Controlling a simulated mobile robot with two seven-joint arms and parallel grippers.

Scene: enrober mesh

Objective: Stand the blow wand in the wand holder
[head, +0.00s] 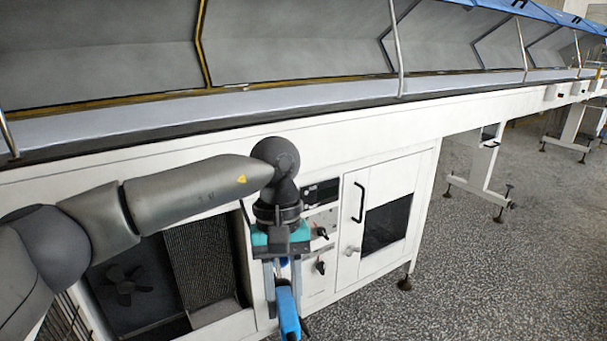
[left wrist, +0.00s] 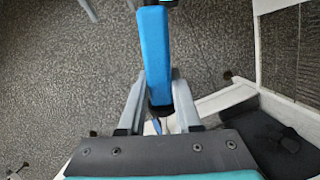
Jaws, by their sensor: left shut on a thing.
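The blow wand (head: 289,314) shows as a bright blue handle with dark ends. My left gripper (head: 283,283) points down in front of the white machine and is shut on the wand. In the left wrist view the blue handle (left wrist: 155,48) runs up from between the two grey fingers of the left gripper (left wrist: 158,108), with a dark part near the fingers. The wand's far end is cut off or hidden in both views. I cannot make out the wand holder in either view. My right gripper is not in view.
The long white machine (head: 420,113) spans the head view, with an open bay holding a fan (head: 125,287) at lower left. A cabinet door (head: 353,210) with a black handle and a panel of knobs (head: 321,232) are beside my gripper. Speckled floor (head: 480,270) is free at right.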

